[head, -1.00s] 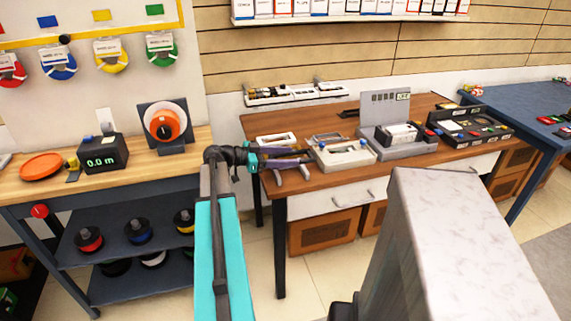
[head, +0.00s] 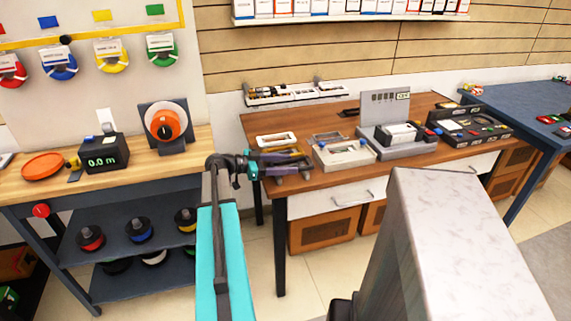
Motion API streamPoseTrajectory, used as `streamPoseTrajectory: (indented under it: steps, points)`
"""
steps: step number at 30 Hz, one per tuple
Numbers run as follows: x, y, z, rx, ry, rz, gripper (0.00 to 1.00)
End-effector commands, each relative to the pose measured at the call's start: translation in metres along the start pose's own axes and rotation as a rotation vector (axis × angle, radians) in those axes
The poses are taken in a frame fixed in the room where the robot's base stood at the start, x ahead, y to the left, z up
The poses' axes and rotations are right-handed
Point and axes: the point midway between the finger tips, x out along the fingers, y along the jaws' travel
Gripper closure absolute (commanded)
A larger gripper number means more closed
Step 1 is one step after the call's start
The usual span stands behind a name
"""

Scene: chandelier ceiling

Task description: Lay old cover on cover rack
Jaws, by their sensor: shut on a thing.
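My gripper (head: 291,166) is over the left part of the brown workbench (head: 345,182), low and close to its top. It is shut on a small yellowish piece (head: 270,153), which looks like the old cover; the arm and fingers hide most of it. A pale rectangular frame (head: 277,139) lies on the bench just behind the gripper. I cannot tell for sure which thing is the cover rack. Whether the held piece touches the bench is unclear.
A pale open box (head: 344,153) stands close right of the gripper. Farther right are a grey stand (head: 400,138) and a black tray (head: 470,125). A wooden bench (head: 115,170) with a meter (head: 103,151) is left. A long pale holder (head: 296,93) is behind.

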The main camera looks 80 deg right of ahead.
Motion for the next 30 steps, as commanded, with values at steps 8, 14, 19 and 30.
streamPoseTrajectory:
  steps: [8,14,19,30]
  points:
    - [0.0002,0.0,0.001,0.0,0.0,0.0,0.68]
    - [0.0008,0.0001,0.0036,0.0,0.0,0.0,0.68]
    - [0.0012,0.0001,0.0056,0.0,0.0,0.0,0.68]
    - [0.0017,0.0001,0.008,0.0,0.0,0.0,0.36]
